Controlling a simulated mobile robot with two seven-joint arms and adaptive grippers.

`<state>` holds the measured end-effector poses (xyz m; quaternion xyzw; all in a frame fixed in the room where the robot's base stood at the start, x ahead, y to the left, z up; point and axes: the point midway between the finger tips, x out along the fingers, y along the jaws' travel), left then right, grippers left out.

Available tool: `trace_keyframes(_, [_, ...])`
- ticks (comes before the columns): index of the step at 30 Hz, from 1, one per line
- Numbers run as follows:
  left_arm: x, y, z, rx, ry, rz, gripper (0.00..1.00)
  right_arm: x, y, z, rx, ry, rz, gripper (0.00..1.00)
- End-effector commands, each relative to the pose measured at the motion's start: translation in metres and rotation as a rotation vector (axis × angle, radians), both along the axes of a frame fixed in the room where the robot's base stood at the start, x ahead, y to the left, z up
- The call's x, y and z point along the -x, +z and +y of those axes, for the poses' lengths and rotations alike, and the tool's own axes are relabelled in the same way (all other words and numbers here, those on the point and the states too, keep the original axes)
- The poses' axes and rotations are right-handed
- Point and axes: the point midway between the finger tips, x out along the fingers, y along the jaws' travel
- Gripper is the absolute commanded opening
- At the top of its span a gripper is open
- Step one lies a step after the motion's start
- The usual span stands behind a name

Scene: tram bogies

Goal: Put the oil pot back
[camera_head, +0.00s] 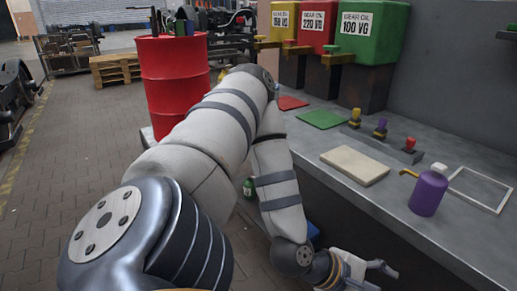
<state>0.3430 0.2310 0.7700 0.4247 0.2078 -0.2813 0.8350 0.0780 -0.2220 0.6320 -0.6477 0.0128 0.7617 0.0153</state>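The oil pot, a purple bottle with a pale cap (429,193), stands upright on the grey counter near its front edge. A yellow spout points left from it. A white rectangular outline (503,204) lies on the counter to its right; the pot stands beside it, and its left part is behind the pot. My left arm comes in from the lower left, bends over and reaches down to the right. My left gripper (384,277) is by the counter's front edge, below and left of the pot, apart from it. Its fingers look spread and empty. My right gripper is out of view.
A beige slab (355,166) lies on the counter left of the pot. Small colour-topped fittings (380,130) stand behind it. Red, yellow and green gear oil tanks (372,35) stand at the back. A red drum (172,80) stands on the floor beyond my arm.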

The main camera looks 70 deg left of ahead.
Motion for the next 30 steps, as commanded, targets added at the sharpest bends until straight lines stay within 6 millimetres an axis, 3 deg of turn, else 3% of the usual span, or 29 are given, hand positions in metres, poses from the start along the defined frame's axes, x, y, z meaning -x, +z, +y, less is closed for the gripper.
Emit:
trace_keyframes(1, [0.033, -0.035, -0.016, -0.181, -0.204, 0.096, 0.65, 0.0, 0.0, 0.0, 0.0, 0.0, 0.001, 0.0])
trace_keyframes(4, [0.115, -0.094, -0.03, -0.535, -0.715, 0.255, 0.65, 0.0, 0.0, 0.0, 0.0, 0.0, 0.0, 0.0])
trace_keyframes(7, [0.19, -0.125, -0.026, -0.762, -1.221, 0.341, 0.65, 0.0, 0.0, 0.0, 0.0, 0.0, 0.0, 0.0])
trace_keyframes(9, [0.227, -0.134, -0.019, -0.846, -1.501, 0.364, 0.65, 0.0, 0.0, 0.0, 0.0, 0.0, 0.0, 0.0])
trace_keyframes(11, [0.248, -0.137, -0.013, -0.884, -1.673, 0.369, 0.65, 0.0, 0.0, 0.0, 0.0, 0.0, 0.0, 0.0])
trace_keyframes(15, [0.266, -0.138, -0.008, -0.914, -1.839, 0.363, 0.65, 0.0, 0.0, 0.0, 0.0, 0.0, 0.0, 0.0])
trace_keyframes(30, [0.265, -0.138, -0.008, -0.916, -1.837, 0.359, 0.65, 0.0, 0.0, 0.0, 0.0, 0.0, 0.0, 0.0])
